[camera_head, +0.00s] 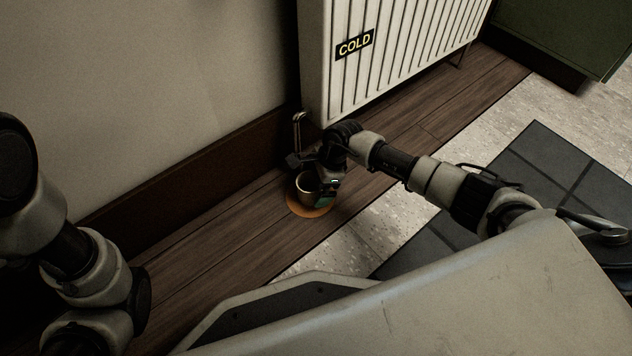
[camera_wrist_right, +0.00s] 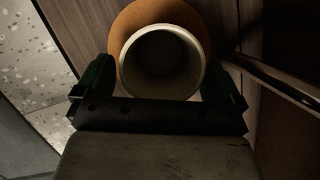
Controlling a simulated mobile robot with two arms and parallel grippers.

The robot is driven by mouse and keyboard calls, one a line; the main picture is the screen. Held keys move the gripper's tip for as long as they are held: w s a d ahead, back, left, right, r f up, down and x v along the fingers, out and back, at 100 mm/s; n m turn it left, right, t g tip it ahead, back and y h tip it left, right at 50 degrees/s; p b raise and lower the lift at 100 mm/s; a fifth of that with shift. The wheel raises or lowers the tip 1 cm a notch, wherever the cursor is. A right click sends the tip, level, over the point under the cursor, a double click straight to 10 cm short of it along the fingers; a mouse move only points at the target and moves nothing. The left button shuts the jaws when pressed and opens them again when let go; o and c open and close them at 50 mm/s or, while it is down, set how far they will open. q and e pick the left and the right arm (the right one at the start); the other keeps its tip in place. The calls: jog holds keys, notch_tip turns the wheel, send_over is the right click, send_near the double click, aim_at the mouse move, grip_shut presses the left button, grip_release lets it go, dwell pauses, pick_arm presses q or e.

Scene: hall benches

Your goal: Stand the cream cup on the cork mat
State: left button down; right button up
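The cream cup (camera_head: 306,187) is upright over the round orange-brown cork mat (camera_head: 300,211) on the wooden strip by the wall. In the right wrist view the open mouth of the cup (camera_wrist_right: 162,62) faces the camera, and the mat (camera_wrist_right: 138,15) shows around it. I cannot tell for certain whether its base touches the mat. My right gripper (camera_head: 312,182) is at the cup; in the right wrist view its fingers (camera_wrist_right: 160,82) are against both sides of it with no clear gap. My left arm is at the left edge; its gripper is not seen.
A white radiator (camera_head: 390,50) with a COLD label stands behind the mat. A thin metal pipe (camera_head: 298,132) rises close by the gripper. The wall's dark baseboard (camera_head: 190,172) runs along the left. The wooden strip (camera_head: 215,245) in front is clear.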

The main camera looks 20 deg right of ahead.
jog(key=p+v, duration=0.5)
jog(key=v, duration=0.1)
jog(key=shift+r, duration=0.25)
jog(key=d+f+p, duration=0.1)
jog(key=d+p, duration=0.2)
jog(key=d, duration=0.8)
jog(key=shift+s+d, duration=0.25)
jog(key=shift+d, duration=0.1)
jog(key=shift+f, duration=0.1)
dwell(1.4)
